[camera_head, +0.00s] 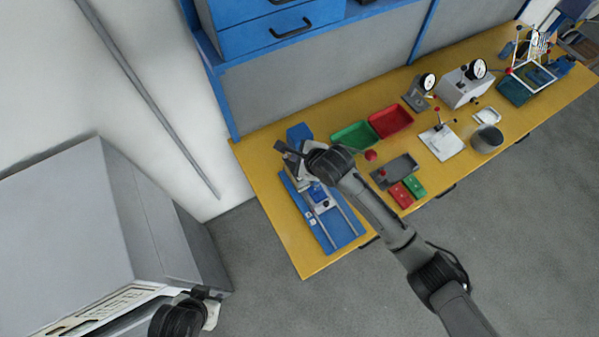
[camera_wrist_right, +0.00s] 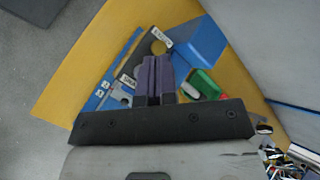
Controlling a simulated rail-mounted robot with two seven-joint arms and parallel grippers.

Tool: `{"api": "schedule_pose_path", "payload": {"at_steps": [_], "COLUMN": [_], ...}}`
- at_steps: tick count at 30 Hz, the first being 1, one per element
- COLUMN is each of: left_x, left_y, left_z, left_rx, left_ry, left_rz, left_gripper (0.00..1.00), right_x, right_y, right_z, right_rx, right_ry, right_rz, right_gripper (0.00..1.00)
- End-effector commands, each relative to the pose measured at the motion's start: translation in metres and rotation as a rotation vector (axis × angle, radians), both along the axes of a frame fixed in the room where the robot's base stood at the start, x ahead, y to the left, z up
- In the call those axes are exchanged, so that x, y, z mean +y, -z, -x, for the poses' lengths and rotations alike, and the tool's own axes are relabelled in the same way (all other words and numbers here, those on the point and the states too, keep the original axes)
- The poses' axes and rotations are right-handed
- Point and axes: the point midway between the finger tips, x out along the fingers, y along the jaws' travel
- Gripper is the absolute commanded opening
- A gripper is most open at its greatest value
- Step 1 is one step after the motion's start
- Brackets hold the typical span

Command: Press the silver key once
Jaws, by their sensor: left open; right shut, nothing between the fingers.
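I cannot make out a silver key in either view. A blue machine (camera_head: 345,228) with silver rails lies at the left end of the yellow bench. My left gripper (camera_head: 208,296) is open and empty at the bottom, beside the large grey cabinet, away from the bench.
On the bench (camera_head: 290,245) are a green tray (camera_head: 352,137), a red tray (camera_head: 390,121), a red ball (camera_head: 371,155), and a grey tray (camera_head: 394,171) by red and green boxes. Dial gauges (camera_head: 476,69) stand farther right. A grey cabinet (camera_head: 70,235) stands at left.

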Motion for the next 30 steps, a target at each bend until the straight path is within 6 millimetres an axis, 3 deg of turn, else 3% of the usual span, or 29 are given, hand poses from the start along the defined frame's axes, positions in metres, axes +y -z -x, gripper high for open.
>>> {"api": "schedule_pose_path", "payload": {"at_steps": [1,9,30], "left_x": [-0.001,-0.004,0.0], "left_y": [0.015,0.014,0.014], "left_z": [0.0,0.0,0.0], "left_rx": [0.0,0.0,-0.001], "left_ry": [-0.002,-0.009,0.001], "left_rz": [0.002,0.012,-0.001], "left_gripper": [0.43,0.43,0.43], "right_x": [0.0,0.0,0.0], "right_y": [0.012,0.03,0.032], "right_z": [0.0,0.0,0.0], "right_rx": [-0.002,0.001,0.0], "right_ry": [0.0,0.0,0.0], "right_rz": [0.002,0.0,0.0], "right_gripper": [0.0,0.0,0.0]}}
